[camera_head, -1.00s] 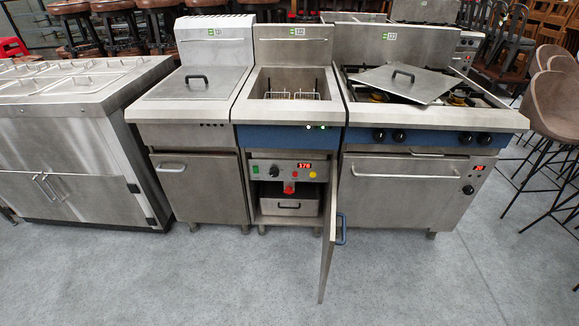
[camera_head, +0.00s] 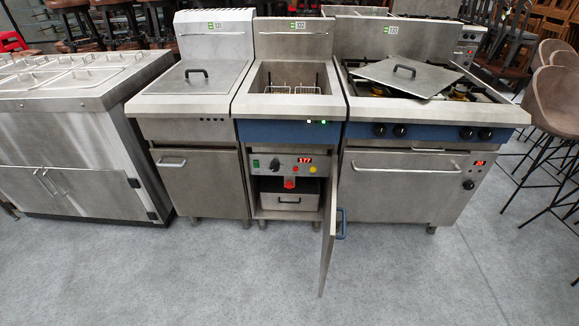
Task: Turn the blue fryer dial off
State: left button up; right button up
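The blue-fronted fryer (camera_head: 287,131) stands in the middle of the row, with baskets (camera_head: 293,89) in its open well. Its lower door (camera_head: 329,230) stands open toward me, hinged on the right. Inside is a control panel (camera_head: 289,165) with a dark dial (camera_head: 274,164), a green switch left of it, a red display reading 177, and yellow and red parts. The dial's exact pointing is too small to tell. Neither of my grippers is in view.
A closed-lid fryer (camera_head: 192,112) stands to the left and a range with oven (camera_head: 404,185) to the right. A steel counter (camera_head: 75,150) is at far left, stools (camera_head: 555,100) at far right. The grey floor (camera_head: 200,280) in front is clear except for the open door.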

aim_at(274, 165)
jog(key=i+l+z, duration=0.3)
jog(key=i, duration=0.35)
jog(key=i+l+z, duration=0.1)
jog(key=i+z, duration=0.2)
jog(key=i, duration=0.4)
